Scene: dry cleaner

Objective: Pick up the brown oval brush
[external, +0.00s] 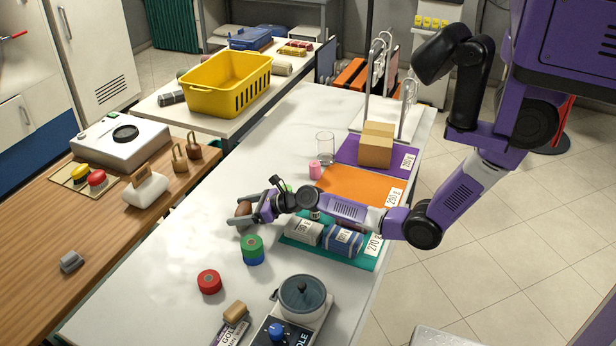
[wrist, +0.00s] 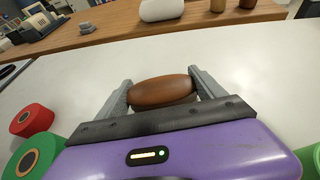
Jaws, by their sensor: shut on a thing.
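The brown oval brush (wrist: 162,91) is between the two grey fingers of my gripper (wrist: 162,90) in the wrist view. Both fingers touch its ends, and my gripper is shut on it. In the external view the brush (external: 243,208) shows in part at the tip of my gripper (external: 254,212), over the white table (external: 180,250). The fingers hide some of it. I cannot tell whether the brush touches the table or is just above it.
A green and blue stack of rolls (external: 252,250) stands close to my gripper, with a red roll (external: 209,281) nearer the front. A teal mat (external: 290,240) with folded bundles lies under my forearm. A pink cylinder (external: 315,170) and a glass (external: 325,147) stand behind. The table's left part is clear.

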